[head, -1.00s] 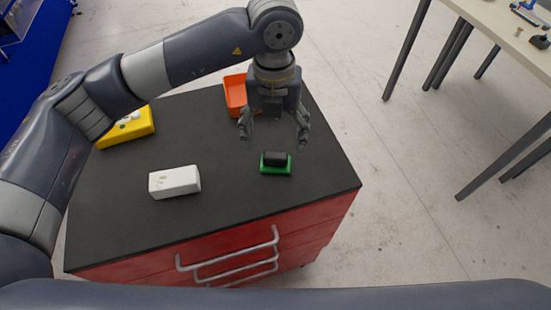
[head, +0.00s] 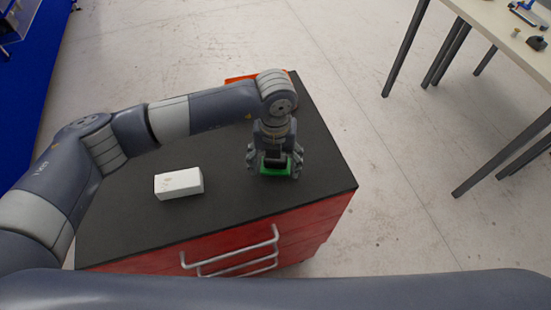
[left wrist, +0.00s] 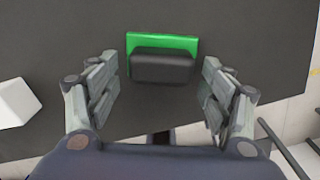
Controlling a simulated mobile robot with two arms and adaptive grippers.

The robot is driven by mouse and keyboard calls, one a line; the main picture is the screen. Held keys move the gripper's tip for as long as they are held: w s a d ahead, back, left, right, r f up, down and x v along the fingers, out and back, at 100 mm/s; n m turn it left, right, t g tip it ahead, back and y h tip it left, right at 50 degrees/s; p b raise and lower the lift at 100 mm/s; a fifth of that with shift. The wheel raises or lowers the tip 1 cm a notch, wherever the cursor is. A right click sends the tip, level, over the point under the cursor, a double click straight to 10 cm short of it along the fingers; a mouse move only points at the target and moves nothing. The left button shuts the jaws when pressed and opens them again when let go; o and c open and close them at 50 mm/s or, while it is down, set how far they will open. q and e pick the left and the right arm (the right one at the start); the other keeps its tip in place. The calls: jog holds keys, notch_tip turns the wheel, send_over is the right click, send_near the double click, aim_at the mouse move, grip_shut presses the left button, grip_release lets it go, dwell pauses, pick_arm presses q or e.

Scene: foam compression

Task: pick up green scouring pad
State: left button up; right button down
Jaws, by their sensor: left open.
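The green scouring pad (head: 278,171) lies on the black top of the red drawer cabinet, near its right side. A black block rests on the pad; in the left wrist view the block (left wrist: 162,66) covers much of the green pad (left wrist: 160,41). My left gripper (head: 275,170) is lowered over the pad from above. In the left wrist view its fingers (left wrist: 161,95) are spread open, one on each side of the block and pad, with gaps between. My right gripper is not in view.
A white box (head: 179,183) stands on the cabinet top (head: 225,215), left of the pad. An orange tray (head: 238,79) at the back is mostly hidden by my arm. A light table (head: 500,25) stands at the far right.

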aim_at(275, 162)
pick_arm(q)
jog(key=c, duration=1.2)
jog(key=shift+c, duration=0.2)
jog(key=shift+w, duration=0.1)
jog(key=shift+r+b, duration=0.35)
jog(key=shift+b, duration=0.05)
notch_tip(275, 162, up, 2)
jog(key=shift+r+b, duration=0.2)
jog(key=shift+b, duration=0.75)
jog(key=s+a+b, duration=0.1)
jog(key=s+a, duration=0.1)
jog(key=s, duration=0.3)
jog(key=s+a+r+b, duration=0.1)
jog(key=s+a+b, duration=0.1)
jog(key=s, duration=0.2)
jog(key=s+a+b, duration=0.1)
jog(key=s+a, duration=0.1)
jog(key=s, duration=0.3)
jog(key=shift+s+a+r+b, duration=0.3)
jog(key=shift+s+a+r, duration=0.05)
jog(key=shift+r, duration=0.05)
